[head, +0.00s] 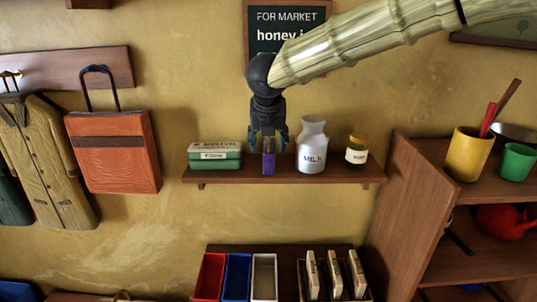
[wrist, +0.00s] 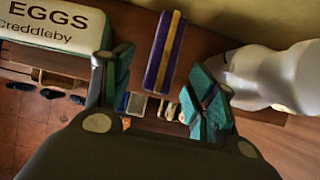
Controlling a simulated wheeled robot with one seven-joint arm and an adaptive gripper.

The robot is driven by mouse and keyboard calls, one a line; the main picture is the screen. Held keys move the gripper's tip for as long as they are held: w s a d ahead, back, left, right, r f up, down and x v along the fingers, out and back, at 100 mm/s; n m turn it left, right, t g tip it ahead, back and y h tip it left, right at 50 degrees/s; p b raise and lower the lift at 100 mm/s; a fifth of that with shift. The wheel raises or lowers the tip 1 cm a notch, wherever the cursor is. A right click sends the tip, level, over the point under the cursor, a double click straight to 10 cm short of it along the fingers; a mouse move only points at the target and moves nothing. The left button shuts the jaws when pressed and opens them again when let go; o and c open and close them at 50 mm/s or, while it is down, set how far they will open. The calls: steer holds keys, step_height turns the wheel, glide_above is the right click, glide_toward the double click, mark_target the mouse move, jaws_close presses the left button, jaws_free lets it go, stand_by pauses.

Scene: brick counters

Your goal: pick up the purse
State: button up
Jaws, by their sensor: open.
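The purse appears to be a small upright purple block-like thing with a gold stripe (head: 268,163). It stands on the wall shelf (head: 335,174) between the egg box (head: 215,156) and the milk jug (head: 312,148). My gripper (head: 268,141) points down just above it, with its fingers apart on either side. In the wrist view the purse (wrist: 166,52) lies between and a little beyond the open fingertips, and nothing is held. I cannot tell whether a finger touches it. Its lower part shows below the fingers in the head view.
The egg box (wrist: 52,28) is close on the left and the milk jug (wrist: 265,75) close on the right. A yellow-lidded jar (head: 356,149) is farther right. An orange bag (head: 113,152) and coats hang left. Below are coloured trays (head: 237,277).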

steer(key=shift+x, duration=0.85)
steer(key=shift+w+d+f+p, duration=0.15)
steer(key=shift+w+f+p, duration=0.25)
steer(key=shift+p, duration=0.4)
steer(key=shift+p+x, duration=0.7)
steer(key=shift+x, duration=1.25)
steer(key=shift+w, duration=0.15)
steer(key=c, duration=1.2)
